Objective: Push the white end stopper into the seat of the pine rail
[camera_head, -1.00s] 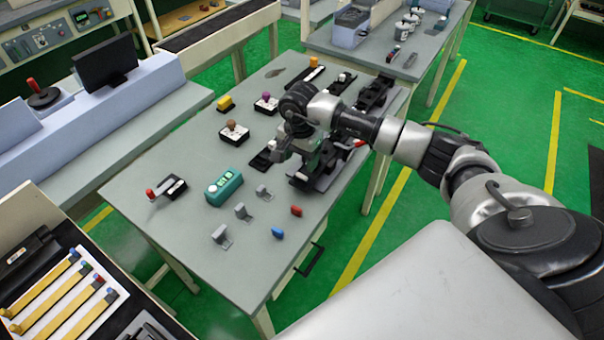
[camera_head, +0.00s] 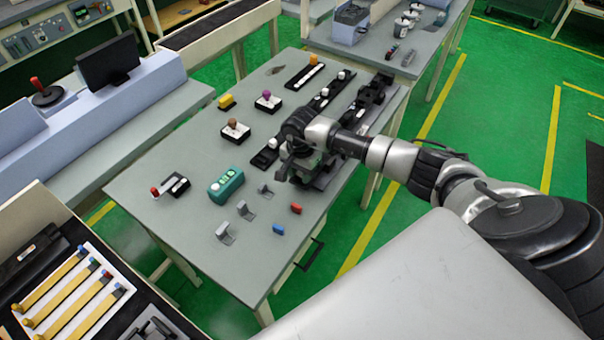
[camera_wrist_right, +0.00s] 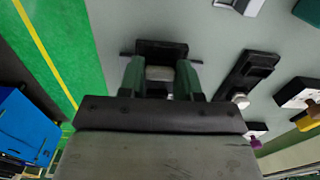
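My right gripper (camera_head: 292,172) is low over the near right part of the grey table, by the dark fixtures. In the right wrist view its two green fingers (camera_wrist_right: 160,78) stand on either side of a pale block, which looks like the white end stopper (camera_wrist_right: 160,73). The block fills the gap between them. A black piece (camera_wrist_right: 161,49) lies just beyond the fingertips. My gripper and wrist hide the stopper and the spot under it in the head view. I cannot tell which part is the pine rail or whether the stopper is in its seat. My left gripper is not in view.
Black strips with white knobs (camera_head: 328,92) lie beyond the gripper. A teal box (camera_head: 226,186), grey brackets (camera_head: 245,210), a blue block (camera_head: 278,229) and a red block (camera_head: 296,208) are nearby. A tray (camera_head: 75,300) holds yellow bars.

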